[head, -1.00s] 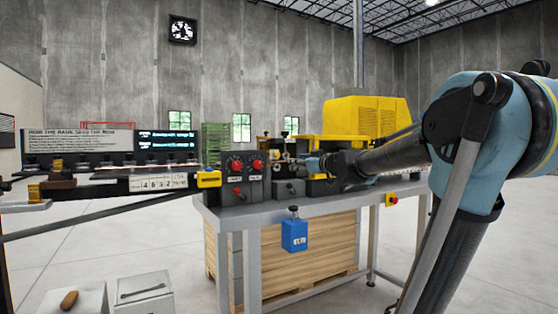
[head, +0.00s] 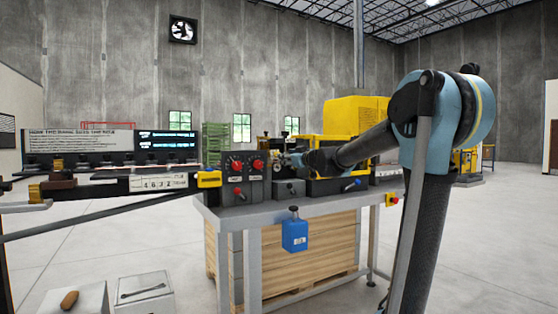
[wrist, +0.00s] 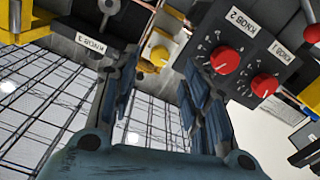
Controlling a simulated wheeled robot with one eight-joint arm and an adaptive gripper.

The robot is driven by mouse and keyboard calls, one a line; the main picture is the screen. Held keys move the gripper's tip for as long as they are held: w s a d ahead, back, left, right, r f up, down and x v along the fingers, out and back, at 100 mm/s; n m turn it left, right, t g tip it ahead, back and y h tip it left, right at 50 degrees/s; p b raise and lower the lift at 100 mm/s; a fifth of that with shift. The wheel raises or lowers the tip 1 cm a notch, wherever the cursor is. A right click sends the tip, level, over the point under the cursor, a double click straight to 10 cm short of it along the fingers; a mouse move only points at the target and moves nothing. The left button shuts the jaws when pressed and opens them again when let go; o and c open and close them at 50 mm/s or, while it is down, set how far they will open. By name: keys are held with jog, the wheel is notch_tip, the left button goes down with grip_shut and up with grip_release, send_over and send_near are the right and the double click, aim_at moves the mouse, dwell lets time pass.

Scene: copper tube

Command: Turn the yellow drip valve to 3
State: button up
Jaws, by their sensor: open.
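A yellow round knob (wrist: 157,54), which looks like the drip valve, shows in the wrist view beyond and between my fingertips. I cannot read any numbers on it or tell its setting. My gripper (wrist: 160,78) is open and empty, its fingers on either side of the view of this knob, seemingly apart from it. In the head view my gripper (head: 280,159) is at the machine, just right of the red-knob panel. The valve cannot be made out clearly there.
Red knobs (wrist: 225,60) on the KNOB 2 and KNOB 1 panel stand close to the right finger in the wrist view. A KNOB 3 label (wrist: 90,43) is at left. A blue box (head: 294,235) hangs on the bench front (head: 330,208). Open floor lies in front.

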jog(key=x, duration=0.7)
jog(key=shift+w+a, duration=0.25)
grip_shut()
